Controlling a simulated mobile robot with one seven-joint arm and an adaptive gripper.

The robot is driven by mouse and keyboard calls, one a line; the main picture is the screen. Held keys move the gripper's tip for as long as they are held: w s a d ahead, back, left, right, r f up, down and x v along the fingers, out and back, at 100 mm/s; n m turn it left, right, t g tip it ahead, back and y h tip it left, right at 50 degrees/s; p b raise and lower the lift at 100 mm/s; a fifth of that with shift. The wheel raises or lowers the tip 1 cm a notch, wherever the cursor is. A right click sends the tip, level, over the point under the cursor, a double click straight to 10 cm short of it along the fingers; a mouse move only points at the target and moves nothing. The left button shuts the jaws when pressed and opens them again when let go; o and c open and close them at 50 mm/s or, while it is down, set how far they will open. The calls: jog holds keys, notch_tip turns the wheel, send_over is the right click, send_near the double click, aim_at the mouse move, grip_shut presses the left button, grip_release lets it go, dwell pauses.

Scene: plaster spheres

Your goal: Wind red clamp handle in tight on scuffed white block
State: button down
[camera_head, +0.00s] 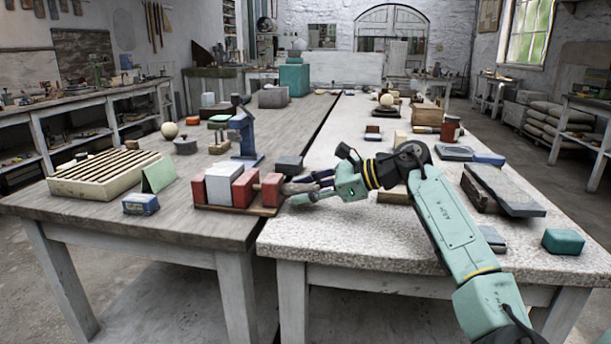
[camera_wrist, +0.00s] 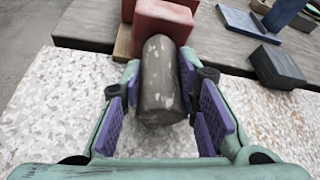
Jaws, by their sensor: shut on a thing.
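The red clamp (camera_head: 270,189) sits on a wooden base near the front right corner of the left table. The white block (camera_head: 221,176) stands between its red jaws; I cannot tell whether a thin gap is left at the right jaw. The clamp's worn grey-brown handle (camera_head: 297,187) sticks out to the right. In the wrist view the handle (camera_wrist: 161,85) runs from the red clamp body (camera_wrist: 163,18) back between my fingers. My gripper (camera_head: 311,187) is shut on the handle, with a finger on each side (camera_wrist: 160,75). The white block is out of the wrist view.
A dark block (camera_head: 289,165) lies just behind the handle, and a blue stand (camera_head: 243,135) is behind the clamp. A blue box (camera_head: 141,204) and slotted tray (camera_head: 104,174) lie left. A gap separates the tables. The speckled right table is clear in front of my gripper.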

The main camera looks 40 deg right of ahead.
jog(key=m+p, duration=0.1)
jog(key=p, duration=0.1)
jog(key=m+g+y+p, duration=0.1)
jog(key=p, duration=0.1)
jog(key=m+p, duration=0.1)
jog(key=p, duration=0.1)
jog(key=shift+w+d+r+m+g+y+p, duration=0.1)
jog(key=shift+r+m+g+y+p, duration=0.2)
jog(key=shift+m+g+y, duration=0.1)
jog(key=shift+f+m+g+y+p, duration=0.2)
jog(key=shift+m+y+p, duration=0.2)
jog(key=shift+m+p, duration=0.35)
jog(key=shift+f+m+g+y+p, duration=0.15)
jog(key=shift+m+y+p, duration=0.3)
jog(key=shift+p, duration=0.45)
jog(key=c, duration=1.2)
grip_release()
